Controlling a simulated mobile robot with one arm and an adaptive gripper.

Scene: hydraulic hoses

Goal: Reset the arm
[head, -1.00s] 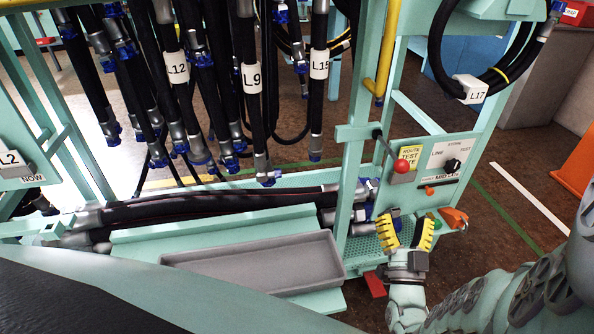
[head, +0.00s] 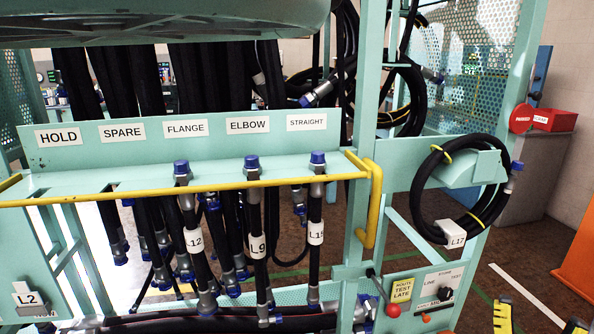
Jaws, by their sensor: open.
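My gripper (head: 540,322) shows only at the bottom right edge of the head view. Its two yellow finger pads stand well apart with nothing seen between them, so it is open. The rest of my arm is below the picture. The gripper is right of the control panel (head: 428,296) with its red-knobbed lever (head: 393,310).
The teal rack (head: 100,165) carries labels HOLD, SPARE, FLANGE, ELBOW and STRAIGHT above hanging hoses such as L12 (head: 196,245), L9 (head: 259,250) and L15 (head: 315,240). A yellow rail (head: 120,197) runs along its front. A coiled hose L17 (head: 420,200) hangs at right.

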